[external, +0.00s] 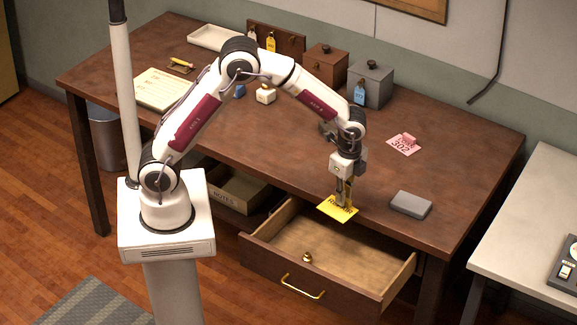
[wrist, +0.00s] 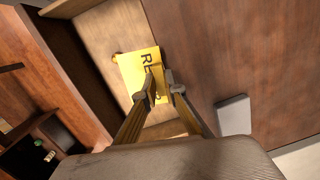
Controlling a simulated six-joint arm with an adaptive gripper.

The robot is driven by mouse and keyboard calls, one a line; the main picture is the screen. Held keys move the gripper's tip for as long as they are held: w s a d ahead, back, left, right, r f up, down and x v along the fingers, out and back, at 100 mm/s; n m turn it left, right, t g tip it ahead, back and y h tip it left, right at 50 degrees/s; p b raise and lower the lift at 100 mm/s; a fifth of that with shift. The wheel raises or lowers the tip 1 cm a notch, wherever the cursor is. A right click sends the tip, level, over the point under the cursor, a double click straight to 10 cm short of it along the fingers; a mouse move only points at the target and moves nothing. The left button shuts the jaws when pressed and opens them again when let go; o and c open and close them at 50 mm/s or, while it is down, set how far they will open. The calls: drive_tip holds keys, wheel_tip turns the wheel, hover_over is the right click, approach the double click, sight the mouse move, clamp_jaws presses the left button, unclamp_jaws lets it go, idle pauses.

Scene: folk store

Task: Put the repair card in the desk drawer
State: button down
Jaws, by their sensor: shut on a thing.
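The yellow repair card (external: 336,211) is held by my gripper (external: 344,193) at the desk's front edge, above the open drawer. The card also shows in the wrist view (wrist: 137,75), with the letters "RE" readable and the rest hidden by the fingers. My gripper's fingertips (wrist: 160,88) are closed on the card. The desk drawer (external: 330,235) is pulled out below, with a brass handle (external: 302,287) on its front. A round brass item (external: 307,257) is in the drawer near the front; its exact nature is hard to tell.
A grey box (external: 411,204) lies on the desk right of my gripper. A pink card marked 302 (external: 403,146) lies farther back. Wooden (external: 325,66) and grey (external: 371,84) boxes stand at the back. A notes tray (external: 236,190) sits below the desk.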

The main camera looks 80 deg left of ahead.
drive_tip(key=w+d+f+n, duration=0.1)
drive_tip(key=w+d+f, duration=0.3)
drive_tip(key=d+f, duration=0.3)
drive_tip(key=shift+w+d+n, duration=0.3)
drive_tip(key=shift+d, duration=1.05)
hover_over(362, 267)
drive_tip(key=shift+d+f, duration=0.15)
drive_tip(key=shift+f, duration=2.95)
drive_tip(key=shift+f, duration=1.85)
drive_tip(key=c, duration=2.1)
unclamp_jaws()
drive_tip(key=shift+c, duration=0.2)
drive_tip(key=shift+o, duration=0.2)
